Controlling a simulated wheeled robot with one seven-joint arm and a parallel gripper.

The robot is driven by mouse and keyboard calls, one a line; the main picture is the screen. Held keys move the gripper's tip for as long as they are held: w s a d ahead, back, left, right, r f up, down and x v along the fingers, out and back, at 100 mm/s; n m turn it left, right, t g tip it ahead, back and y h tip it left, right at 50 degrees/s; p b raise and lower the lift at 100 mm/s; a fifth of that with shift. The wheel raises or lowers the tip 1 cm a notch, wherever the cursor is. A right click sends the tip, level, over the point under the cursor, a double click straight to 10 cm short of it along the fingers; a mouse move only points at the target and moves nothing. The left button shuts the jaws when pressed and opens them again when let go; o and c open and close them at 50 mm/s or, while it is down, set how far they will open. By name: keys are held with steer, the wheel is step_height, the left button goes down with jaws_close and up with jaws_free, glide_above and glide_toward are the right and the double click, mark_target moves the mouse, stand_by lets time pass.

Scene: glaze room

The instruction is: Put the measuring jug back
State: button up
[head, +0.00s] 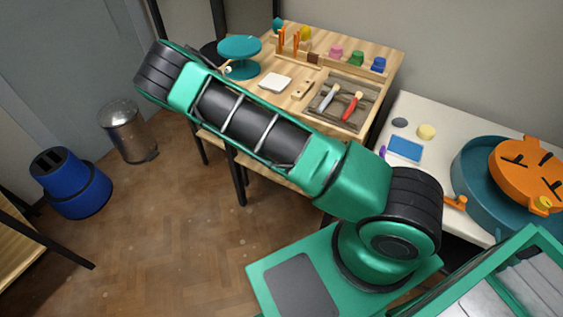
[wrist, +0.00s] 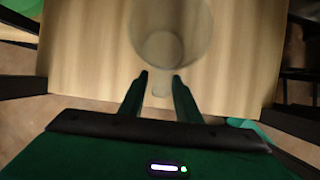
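The measuring jug (wrist: 170,30) looks like a clear, pale round vessel at the top of the wrist view, over a light wooden surface (wrist: 85,60). Its upper part is cut off by the frame edge. A small pale tab, apparently its handle (wrist: 161,88), points toward my gripper (wrist: 160,78). My two dark green fingers are apart, one on each side of this tab, with a gap showing on both sides. I cannot tell how their heights compare. In the head view, neither the jug nor my gripper shows; my arm crosses the middle.
A wooden worktable (head: 300,95) holds a teal turntable (head: 239,48), a tool tray (head: 369,92) and several coloured pots. A pale table (head: 398,115) at right bears a teal basin (head: 470,175). A metal bin (head: 130,135) and a blue container (head: 72,185) stand left. The central floor is clear.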

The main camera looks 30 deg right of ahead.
stand_by(0.3)
steer(key=v, duration=0.7)
steer(key=shift+r, duration=0.3)
steer(key=shift+s, duration=0.15)
